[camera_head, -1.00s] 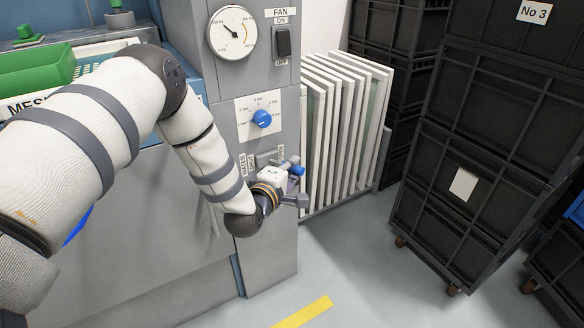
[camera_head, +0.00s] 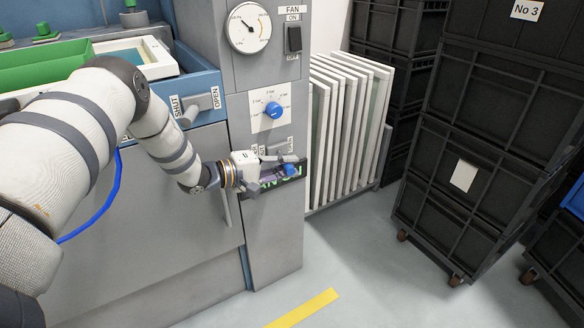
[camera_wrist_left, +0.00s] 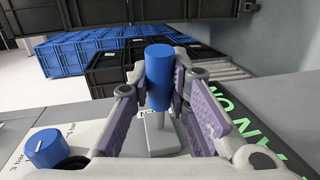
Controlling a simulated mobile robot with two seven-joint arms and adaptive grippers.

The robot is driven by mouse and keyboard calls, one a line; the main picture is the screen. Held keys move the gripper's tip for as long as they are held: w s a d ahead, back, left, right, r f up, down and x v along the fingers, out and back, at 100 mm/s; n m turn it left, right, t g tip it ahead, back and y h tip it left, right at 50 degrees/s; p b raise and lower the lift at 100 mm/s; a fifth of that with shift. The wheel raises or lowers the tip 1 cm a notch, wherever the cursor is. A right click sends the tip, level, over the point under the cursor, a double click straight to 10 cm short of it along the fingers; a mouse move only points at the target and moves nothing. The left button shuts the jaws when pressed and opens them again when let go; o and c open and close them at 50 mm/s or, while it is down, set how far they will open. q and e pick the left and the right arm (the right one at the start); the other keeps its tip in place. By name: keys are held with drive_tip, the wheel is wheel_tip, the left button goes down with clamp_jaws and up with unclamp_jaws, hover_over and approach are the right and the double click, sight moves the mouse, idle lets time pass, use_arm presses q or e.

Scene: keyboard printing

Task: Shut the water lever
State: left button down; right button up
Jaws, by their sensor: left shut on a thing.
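The water lever shows its blue handle (camera_head: 291,170) low on the grey control column, below the blue pressure knob (camera_head: 273,109). In the left wrist view, the blue handle (camera_wrist_left: 159,78) stands between the purple-padded fingers, on a grey lever arm (camera_wrist_left: 163,135). My left gripper (camera_head: 289,165) is shut on this handle. It reaches in from the left, in front of the column. The gripper partly covers the lever's pivot and its labels, so I cannot read the lever's exact position. My right gripper is not in view.
A black display with green letters (camera_head: 268,183) sits just below the gripper. White framed screens (camera_head: 345,120) stand in a rack right of the column. Another lever (camera_head: 203,102), with shut and open labels, is on the basin. Black crates (camera_head: 480,150) stand at right; floor between is clear.

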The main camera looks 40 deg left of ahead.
use_arm(q)
drive_tip(key=shift+s+a+m+h, duration=0.15)
drive_tip(key=shift+s+m+h, duration=0.1)
drive_tip(key=shift+m+h, duration=0.25)
drive_tip(key=shift+g, duration=0.3)
drive_tip(key=c, duration=1.5)
unclamp_jaws()
